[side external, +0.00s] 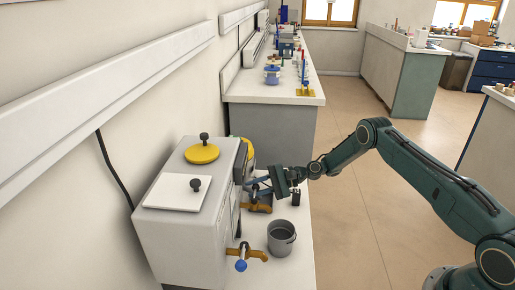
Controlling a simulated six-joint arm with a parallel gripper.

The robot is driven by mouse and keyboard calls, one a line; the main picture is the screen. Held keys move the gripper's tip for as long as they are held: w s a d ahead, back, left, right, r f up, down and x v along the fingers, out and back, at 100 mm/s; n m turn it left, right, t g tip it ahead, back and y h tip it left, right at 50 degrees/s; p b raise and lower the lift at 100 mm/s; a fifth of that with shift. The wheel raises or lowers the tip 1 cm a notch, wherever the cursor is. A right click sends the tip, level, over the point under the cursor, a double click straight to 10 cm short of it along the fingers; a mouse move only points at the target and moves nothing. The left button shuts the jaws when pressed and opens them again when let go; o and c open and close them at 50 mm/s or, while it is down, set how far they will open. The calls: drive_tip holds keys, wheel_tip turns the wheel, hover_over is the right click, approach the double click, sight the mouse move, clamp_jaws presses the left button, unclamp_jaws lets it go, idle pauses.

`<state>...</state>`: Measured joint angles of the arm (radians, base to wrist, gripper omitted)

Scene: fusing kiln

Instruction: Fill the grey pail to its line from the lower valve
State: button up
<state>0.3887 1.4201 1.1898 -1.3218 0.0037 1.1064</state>
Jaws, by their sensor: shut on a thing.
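The grey pail (281,240) stands upright and open on the white bench top, in front of the white tank. Its inside looks dark, and I cannot make out a line or a water level. A brass valve with a blue knob (240,265) sticks out of the tank near the bottom of the view, left of the pail. A second brass valve (259,207) sits farther back, behind the pail. My gripper (257,187) is at this far valve, closed on what seems to be its handle; the fingers hide most of it.
The white tank (178,240) has a yellow round lid (202,154) and a white square lid (176,193), each with a black knob. A small dark object (296,198) stands on the bench right of the far valve. Open floor (350,235) lies to the right.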

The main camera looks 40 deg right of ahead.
drive_tip(key=o, duration=1)
drive_tip(key=shift+c, duration=0.2)
drive_tip(key=v, duration=1.3)
drive_tip(key=shift+s+d, duration=0.2)
drive_tip(key=shift+d, duration=0.1)
drive_tip(key=shift+r, duration=0.15)
